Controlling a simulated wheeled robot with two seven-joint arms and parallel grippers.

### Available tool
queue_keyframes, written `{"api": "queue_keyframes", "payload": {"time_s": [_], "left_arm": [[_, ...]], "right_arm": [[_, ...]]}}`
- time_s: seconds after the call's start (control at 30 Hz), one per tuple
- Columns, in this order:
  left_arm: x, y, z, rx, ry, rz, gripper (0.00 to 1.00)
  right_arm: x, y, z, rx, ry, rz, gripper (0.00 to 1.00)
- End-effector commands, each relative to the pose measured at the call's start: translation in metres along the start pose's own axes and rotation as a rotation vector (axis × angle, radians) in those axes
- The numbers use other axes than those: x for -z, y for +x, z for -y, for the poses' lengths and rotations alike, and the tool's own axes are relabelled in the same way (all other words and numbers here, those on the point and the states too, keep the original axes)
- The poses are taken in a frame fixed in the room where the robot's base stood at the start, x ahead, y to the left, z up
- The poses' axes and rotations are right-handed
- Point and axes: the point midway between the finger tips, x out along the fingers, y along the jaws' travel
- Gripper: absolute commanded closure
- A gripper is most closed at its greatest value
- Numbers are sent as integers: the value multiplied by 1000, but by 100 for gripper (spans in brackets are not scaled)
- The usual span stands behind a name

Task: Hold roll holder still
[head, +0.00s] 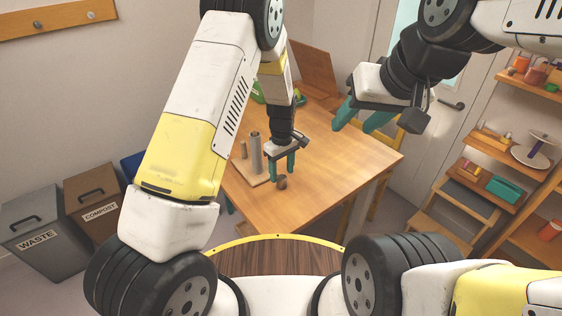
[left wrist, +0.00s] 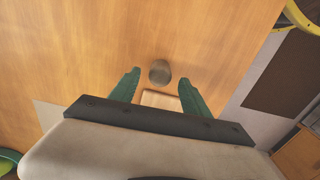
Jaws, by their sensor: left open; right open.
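The roll holder appears to be the flat wooden base (head: 235,170) with a tall grey post (head: 256,155) and a shorter post (head: 243,150), on the table's near left part. My left gripper (head: 283,177) is open, pointing down just right of the posts, and holds nothing. In the left wrist view a pale wooden piece (left wrist: 160,99), perhaps the base's edge, shows between the open fingers. My right gripper (head: 352,127) is open and empty, high over the table's right side.
The wooden table (head: 340,160) has clear room to the right. Green items (head: 299,99) and an upright wooden panel (head: 312,68) are at its back. Waste (head: 42,232) and compost (head: 96,205) bins stand left; loaded shelves (head: 490,185) stand right.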

Motion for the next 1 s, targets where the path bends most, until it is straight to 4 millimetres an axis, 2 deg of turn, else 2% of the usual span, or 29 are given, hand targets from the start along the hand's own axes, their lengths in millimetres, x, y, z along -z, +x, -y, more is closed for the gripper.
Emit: {"api": "queue_keyframes", "payload": {"time_s": [0.03, 0.2, 0.47, 0.57, 0.67, 0.77, 0.9, 1.0], "left_arm": [[0, -14, -1, -3, 1, -2, 45], [0, -48, 0, -2, 1, -2, 45], [0, -78, 1, -3, 1, 0, 45], [2, -96, 7, -25, 14, 3, 45], [5, -132, 22, -76, 50, 5, 45], [4, -178, 47, -145, 112, -2, 45], [-4, -238, 90, -237, 220, -40, 45], [-14, -273, 124, -293, 301, -86, 45]], "right_arm": [[0, 0, 0, 0, 0, 0, 54], [0, 0, 0, 0, 0, 0, 54], [0, 0, 0, 0, 0, 0, 54], [0, 0, 0, 0, 0, 0, 54], [0, 0, 0, 0, 0, 0, 54], [0, 0, 0, 0, 0, 0, 54], [0, 0, 0, 0, 0, 0, 54], [0, 0, 0, 0, 0, 0, 54]]}}
